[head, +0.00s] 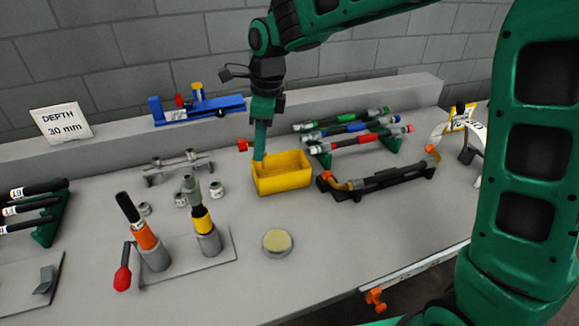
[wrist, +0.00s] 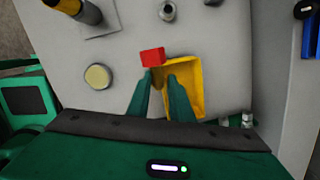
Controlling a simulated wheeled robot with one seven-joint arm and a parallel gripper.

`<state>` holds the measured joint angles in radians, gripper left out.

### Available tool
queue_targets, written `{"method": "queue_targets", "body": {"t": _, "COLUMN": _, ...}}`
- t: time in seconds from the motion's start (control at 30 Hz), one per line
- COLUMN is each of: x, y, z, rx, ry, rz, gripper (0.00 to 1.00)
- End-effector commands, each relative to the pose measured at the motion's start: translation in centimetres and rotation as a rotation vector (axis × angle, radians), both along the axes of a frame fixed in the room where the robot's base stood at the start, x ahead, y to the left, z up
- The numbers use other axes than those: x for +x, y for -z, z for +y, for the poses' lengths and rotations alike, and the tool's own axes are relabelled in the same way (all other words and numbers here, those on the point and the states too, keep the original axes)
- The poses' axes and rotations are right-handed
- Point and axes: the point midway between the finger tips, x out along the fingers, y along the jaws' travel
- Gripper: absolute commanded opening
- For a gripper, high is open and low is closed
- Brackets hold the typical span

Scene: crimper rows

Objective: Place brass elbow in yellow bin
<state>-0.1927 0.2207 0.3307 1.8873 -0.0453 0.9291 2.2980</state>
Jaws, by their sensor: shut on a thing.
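The yellow bin (head: 283,184) stands upright on the bench at the middle of the head view; it also shows in the wrist view (wrist: 198,88). My gripper (head: 260,153) points down at the bin's back left corner. In the wrist view its two green fingers (wrist: 160,85) overlap the bin's left side. They are shut on a small brass-coloured piece, mostly hidden between them, which I take as the brass elbow. A red block-like part (wrist: 152,57) shows at the fingertips, and at the gripper's left in the head view. I cannot tell whether it belongs to the elbow.
A round pale-topped disc (head: 277,242) lies in front of the bin. Two upright tools (head: 205,230) stand on a plate at left. A blue tool (head: 200,110) sits on the back ledge.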

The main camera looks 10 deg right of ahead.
Motion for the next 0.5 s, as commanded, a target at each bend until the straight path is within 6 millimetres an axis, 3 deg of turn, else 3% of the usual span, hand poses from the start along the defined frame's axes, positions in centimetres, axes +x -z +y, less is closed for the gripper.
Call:
{"method": "queue_targets", "body": {"t": 0.3, "x": 4.1, "y": 3.9, "z": -4.7, "rx": -0.001, "ry": 0.000, "rz": 0.002, "gripper": 0.00}}
{"method": "queue_targets", "body": {"t": 0.5, "x": 5.9, "y": 5.5, "z": -6.8, "rx": -0.001, "ry": -0.001, "rz": 0.001, "gripper": 0.00}}
